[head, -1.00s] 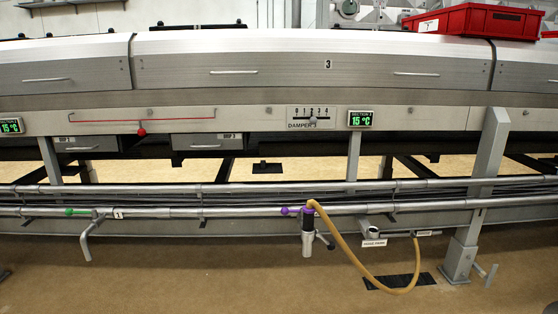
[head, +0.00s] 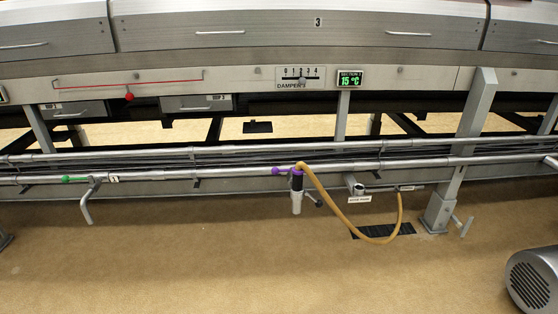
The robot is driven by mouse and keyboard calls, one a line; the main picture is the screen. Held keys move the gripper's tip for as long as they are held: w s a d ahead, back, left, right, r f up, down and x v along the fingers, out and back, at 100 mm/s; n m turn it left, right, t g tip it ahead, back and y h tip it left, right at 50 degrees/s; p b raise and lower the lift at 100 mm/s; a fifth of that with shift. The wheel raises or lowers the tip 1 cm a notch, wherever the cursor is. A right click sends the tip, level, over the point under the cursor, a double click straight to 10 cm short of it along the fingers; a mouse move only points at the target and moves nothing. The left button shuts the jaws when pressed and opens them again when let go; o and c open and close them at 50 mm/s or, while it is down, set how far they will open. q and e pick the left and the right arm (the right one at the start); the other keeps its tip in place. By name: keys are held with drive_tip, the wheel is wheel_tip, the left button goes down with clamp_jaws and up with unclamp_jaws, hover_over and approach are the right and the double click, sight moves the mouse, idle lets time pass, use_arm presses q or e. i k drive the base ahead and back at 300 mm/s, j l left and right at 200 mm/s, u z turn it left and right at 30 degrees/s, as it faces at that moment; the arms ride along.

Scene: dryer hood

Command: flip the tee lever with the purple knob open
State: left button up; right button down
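The lever lies about level, along the pipe. Below the collar is a black and silver body (head: 297,200) with a short dark handle at its right. A tan hose (head: 345,220) loops from the top of the tee down to the right. Neither of my grippers shows in the head view.
A grey motor-like housing (head: 532,282) sits at lower right. The floor in front is clear.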

sight(274, 170)
drive_tip(key=i+j+u, duration=0.25)
drive_tip(key=i, duration=0.45)
drive_tip(key=i+j+u, duration=0.15)
drive_tip(key=i+u, duration=0.15)
drive_tip(key=i, duration=0.35)
